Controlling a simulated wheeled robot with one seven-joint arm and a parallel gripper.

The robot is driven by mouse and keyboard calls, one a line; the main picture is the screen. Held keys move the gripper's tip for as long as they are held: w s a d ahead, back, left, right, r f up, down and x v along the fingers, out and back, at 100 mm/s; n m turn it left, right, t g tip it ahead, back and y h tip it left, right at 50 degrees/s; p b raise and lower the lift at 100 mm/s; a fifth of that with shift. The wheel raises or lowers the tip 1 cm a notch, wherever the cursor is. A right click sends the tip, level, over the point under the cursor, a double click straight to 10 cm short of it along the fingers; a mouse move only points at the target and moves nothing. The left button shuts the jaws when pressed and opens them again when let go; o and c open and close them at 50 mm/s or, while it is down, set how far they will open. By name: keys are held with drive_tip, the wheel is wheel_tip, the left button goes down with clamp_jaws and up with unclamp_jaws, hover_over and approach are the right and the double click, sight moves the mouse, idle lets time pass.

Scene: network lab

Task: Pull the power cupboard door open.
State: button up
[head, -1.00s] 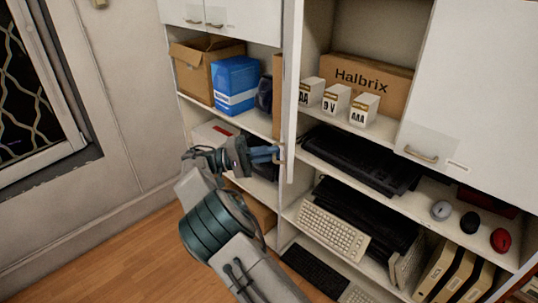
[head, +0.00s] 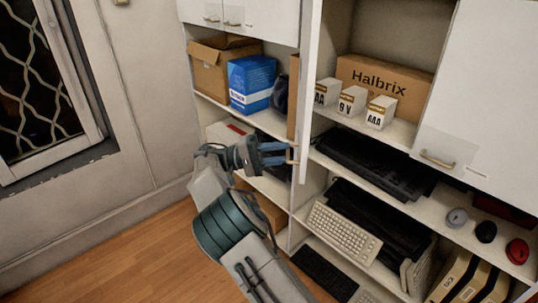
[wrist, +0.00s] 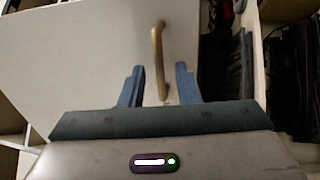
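The power cupboard door (head: 311,90) stands swung out from the cabinet and shows almost edge-on in the head view. Behind it, the shelf with battery boxes is exposed. Its brass handle (head: 292,153) is on the door's left-hand face, near the lower end. My gripper (head: 285,154) is at the handle. In the wrist view, its two blue fingers (wrist: 160,82) are spread apart, with the lower part of the handle (wrist: 158,55) between them and clear space on both sides. The door's pale face (wrist: 90,55) fills much of that view. I cannot tell whether a finger touches the handle.
Battery boxes (head: 352,101) and a Halbrix carton (head: 385,85) sit on the shelf right of the door. Keyboards (head: 343,231) lie below. A closed white door (head: 470,90) is at right. Left of the open door are shelves with boxes (head: 252,84). The wood floor at left is clear.

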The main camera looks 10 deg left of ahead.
drive_tip(key=b+v, duration=0.1)
drive_tip(key=v, duration=0.6)
drive_tip(key=shift+b, duration=0.3)
drive_tip(key=shift+a, duration=0.1)
